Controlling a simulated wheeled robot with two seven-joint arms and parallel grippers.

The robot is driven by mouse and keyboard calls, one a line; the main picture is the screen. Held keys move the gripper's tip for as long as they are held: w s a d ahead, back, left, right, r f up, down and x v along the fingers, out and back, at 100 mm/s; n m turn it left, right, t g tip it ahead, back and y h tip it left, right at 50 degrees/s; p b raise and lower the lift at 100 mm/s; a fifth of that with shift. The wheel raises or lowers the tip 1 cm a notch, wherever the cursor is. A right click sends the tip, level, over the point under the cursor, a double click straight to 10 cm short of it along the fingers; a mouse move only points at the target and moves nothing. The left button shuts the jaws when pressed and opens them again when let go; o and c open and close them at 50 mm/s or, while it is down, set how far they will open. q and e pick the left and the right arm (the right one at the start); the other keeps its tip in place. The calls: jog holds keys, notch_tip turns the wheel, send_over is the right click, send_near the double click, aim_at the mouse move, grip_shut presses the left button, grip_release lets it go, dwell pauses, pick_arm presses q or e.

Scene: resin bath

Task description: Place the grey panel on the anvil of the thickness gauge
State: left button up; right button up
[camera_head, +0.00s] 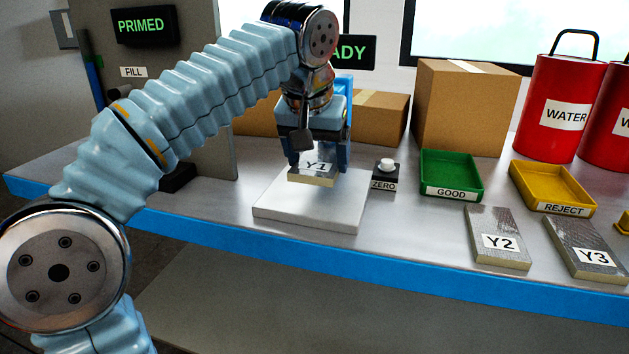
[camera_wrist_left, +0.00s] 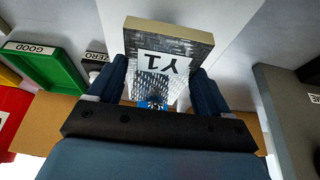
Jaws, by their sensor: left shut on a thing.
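The grey panel (camera_head: 313,178), labelled Y1, has a woven grey face and a pale edge. My left gripper (camera_head: 318,162) is shut on it, with one blue finger on each side. The panel also shows between the fingers in the left wrist view (camera_wrist_left: 162,45). It is over the pale square slab (camera_head: 308,213) on the bench; I cannot tell whether it touches the slab. The gauge's anvil is not clearly identifiable; a display partly reading "ADY" (camera_head: 348,52) stands behind the arm. My right gripper is not in view.
A ZERO button (camera_head: 386,168) stands right of the slab. Beyond it are the green GOOD tray (camera_head: 450,190) and yellow REJECT tray (camera_head: 553,207). Panels Y2 (camera_head: 497,222) and Y3 (camera_head: 585,240) lie near the front edge. Cardboard boxes (camera_head: 460,105) and red WATER containers (camera_head: 570,85) stand behind.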

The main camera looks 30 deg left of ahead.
aim_at(314, 163)
pick_arm(q)
jog(key=shift+w+a+f, duration=0.15)
jog(key=shift+a+f, duration=0.05)
jog(key=shift+f, duration=0.1)
jog(key=f, duration=0.2)
jog(key=f+b, duration=0.1)
jog(key=shift+w+a+f, duration=0.2)
jog(key=shift+a+f, duration=0.05)
jog(key=shift+f, duration=0.15)
jog(key=shift+f, duration=0.2)
jog(key=o, duration=1.1)
jog(key=shift+r, duration=0.25)
jog(key=p+v, duration=0.3)
jog(key=v, duration=0.9)
jog(key=shift+d+f, duration=0.1)
